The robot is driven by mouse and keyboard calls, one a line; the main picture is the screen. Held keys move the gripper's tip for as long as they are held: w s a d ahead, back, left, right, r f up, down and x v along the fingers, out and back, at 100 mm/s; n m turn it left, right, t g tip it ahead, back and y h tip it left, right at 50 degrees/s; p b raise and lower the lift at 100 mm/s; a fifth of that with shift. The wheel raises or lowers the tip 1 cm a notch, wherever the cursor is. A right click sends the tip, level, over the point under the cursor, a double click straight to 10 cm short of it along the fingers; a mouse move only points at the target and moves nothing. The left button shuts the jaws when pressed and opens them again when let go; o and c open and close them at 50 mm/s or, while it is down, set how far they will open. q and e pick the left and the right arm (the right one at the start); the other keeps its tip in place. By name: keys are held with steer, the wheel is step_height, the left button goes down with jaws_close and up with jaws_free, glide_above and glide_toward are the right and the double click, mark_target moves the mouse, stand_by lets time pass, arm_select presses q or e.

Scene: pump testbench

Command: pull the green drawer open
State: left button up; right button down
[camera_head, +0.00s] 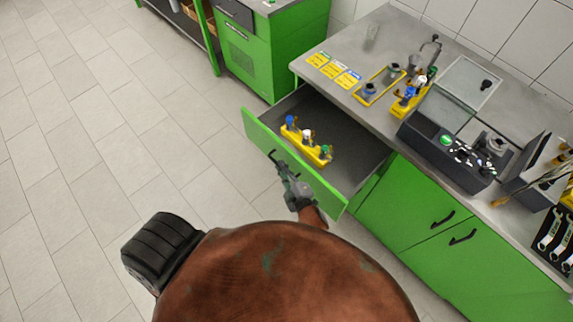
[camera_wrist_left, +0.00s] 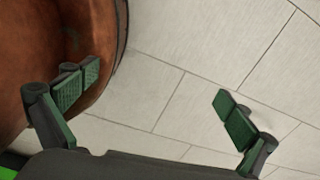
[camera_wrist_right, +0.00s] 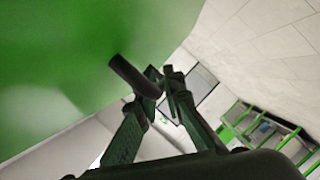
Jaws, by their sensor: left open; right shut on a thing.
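The green drawer (camera_head: 290,158) stands pulled out from under the grey worktop, its grey inside open to view. A yellow holder (camera_head: 306,147) with blue, white and green-topped items sits in it. My right gripper (camera_head: 281,166) is at the drawer's front, shut on its dark handle. In the right wrist view the handle (camera_wrist_right: 135,76) shows between the fingers, close to the blurred green front (camera_wrist_right: 70,60). My left gripper (camera_wrist_left: 155,100) is open and empty above the floor in the left wrist view. The head view does not show its fingers.
The worktop (camera_head: 335,85) carries yellow holders, a dark box (camera_head: 452,150) with small parts, and tools at the right. Green cupboard doors (camera_head: 410,205) are below. Another green cabinet (camera_head: 262,50) stands at the back. Tiled floor (camera_head: 90,130) is clear at the left.

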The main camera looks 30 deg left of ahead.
steer(key=shift+s, duration=0.15)
arm_select(q)
steer(key=shift+w, duration=0.5)
arm_select(e)
steer(key=c, duration=2.3)
jaws_free()
steer(key=shift+d, duration=0.1)
arm_select(q)
steer(key=shift+s, duration=0.25)
arm_select(e)
steer(key=v, duration=1.2)
